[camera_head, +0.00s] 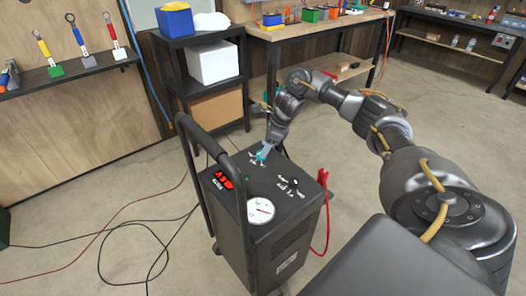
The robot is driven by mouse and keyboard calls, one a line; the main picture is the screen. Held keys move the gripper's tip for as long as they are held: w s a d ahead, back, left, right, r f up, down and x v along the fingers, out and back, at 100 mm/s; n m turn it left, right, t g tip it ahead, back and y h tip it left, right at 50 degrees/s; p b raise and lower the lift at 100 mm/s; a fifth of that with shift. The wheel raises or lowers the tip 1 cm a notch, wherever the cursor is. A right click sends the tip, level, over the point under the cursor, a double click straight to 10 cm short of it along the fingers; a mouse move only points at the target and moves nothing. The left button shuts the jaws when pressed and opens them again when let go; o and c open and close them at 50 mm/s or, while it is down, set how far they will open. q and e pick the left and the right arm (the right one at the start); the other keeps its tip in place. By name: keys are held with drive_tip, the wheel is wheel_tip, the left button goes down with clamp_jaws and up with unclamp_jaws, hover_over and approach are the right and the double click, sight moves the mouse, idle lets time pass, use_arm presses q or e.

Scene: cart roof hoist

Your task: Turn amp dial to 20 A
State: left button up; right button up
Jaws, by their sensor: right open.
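A dark wheeled charger cart (232,228) stands in the middle of the head view, with controls on its top panel. My right gripper (262,154) is over the far part of that panel, pointing down, with its jaws open. White marks lie around its fingertips, and the control there is mostly hidden by them. I cannot tell whether the fingers touch it. A black dial (288,185) with white marks sits nearer the right edge of the panel. I cannot read which dial is the amp dial or where it points. My left gripper is out of view.
The panel also has a red lit display (223,180) and a round white gauge (261,210). A black handle (205,140) rises on the cart's left. A red clamp (322,177) and cable hang at its right. A shelf rack (172,58) stands behind; cables cross the left floor.

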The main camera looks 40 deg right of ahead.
drive_tip(key=shift+x, duration=1.4)
drive_tip(key=shift+c, duration=0.3)
drive_tip(key=c, duration=0.9)
